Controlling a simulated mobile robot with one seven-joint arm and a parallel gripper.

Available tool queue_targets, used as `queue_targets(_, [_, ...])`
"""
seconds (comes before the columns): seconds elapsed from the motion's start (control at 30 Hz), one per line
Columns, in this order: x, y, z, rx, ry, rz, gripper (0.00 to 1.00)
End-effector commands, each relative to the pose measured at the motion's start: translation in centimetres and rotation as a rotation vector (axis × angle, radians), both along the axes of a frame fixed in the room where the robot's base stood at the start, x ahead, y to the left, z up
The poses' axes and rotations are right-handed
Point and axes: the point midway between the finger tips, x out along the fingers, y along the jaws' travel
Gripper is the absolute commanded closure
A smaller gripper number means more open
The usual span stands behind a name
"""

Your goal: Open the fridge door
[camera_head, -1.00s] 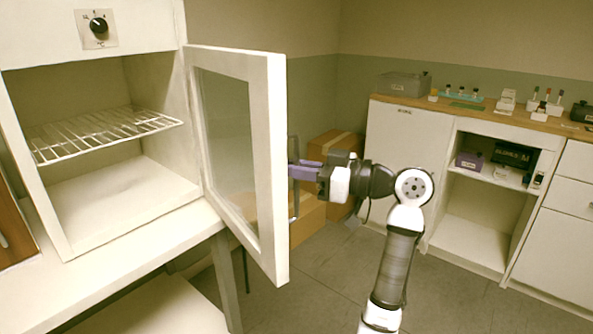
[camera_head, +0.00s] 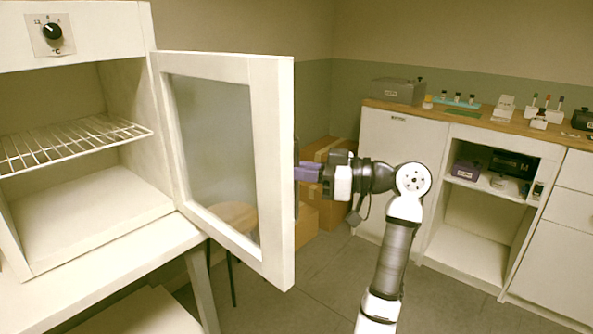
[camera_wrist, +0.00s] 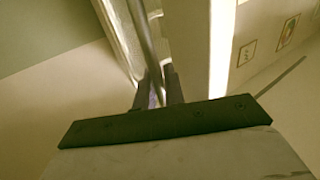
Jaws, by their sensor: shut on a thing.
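The fridge (camera_head: 90,225) stands at the left in the head view with its inside showing. Its white-framed glass door (camera_head: 272,170) is swung open on the hinge side at the fridge's right edge. My gripper (camera_head: 300,172) is at the outer face of the door, near its free edge. In the wrist view my gripper (camera_wrist: 160,92) is shut on the door handle (camera_wrist: 143,35), a thin metal bar. In the head view the door edge hides most of the handle and the fingertips.
A wire shelf (camera_head: 70,143) sits inside the fridge, and a dial (camera_head: 52,31) is above. Cardboard boxes (camera_head: 322,150) stand on the floor behind my gripper. A counter (camera_head: 480,118) with bottles and small boxes runs along the right. Open floor lies between the counter and the door.

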Motion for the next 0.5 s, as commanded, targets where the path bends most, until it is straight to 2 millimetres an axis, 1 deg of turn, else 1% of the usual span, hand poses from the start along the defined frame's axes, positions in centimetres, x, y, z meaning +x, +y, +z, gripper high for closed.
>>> queue_targets(0.3, [-0.01, 0.00, -0.05, -0.002, 0.001, 0.001, 1.00])
queue_targets(0.33, [-0.01, 0.00, -0.05, -0.002, 0.001, 0.001, 0.87])
queue_targets(0.4, [-0.01, 0.00, -0.05, -0.001, 0.001, 0.001, 0.78])
queue_targets(0.43, [-0.01, 0.00, -0.05, -0.001, 0.001, 0.001, 0.74])
queue_targets(0.5, [-0.01, 0.00, -0.04, -0.001, 0.001, 0.001, 0.74])
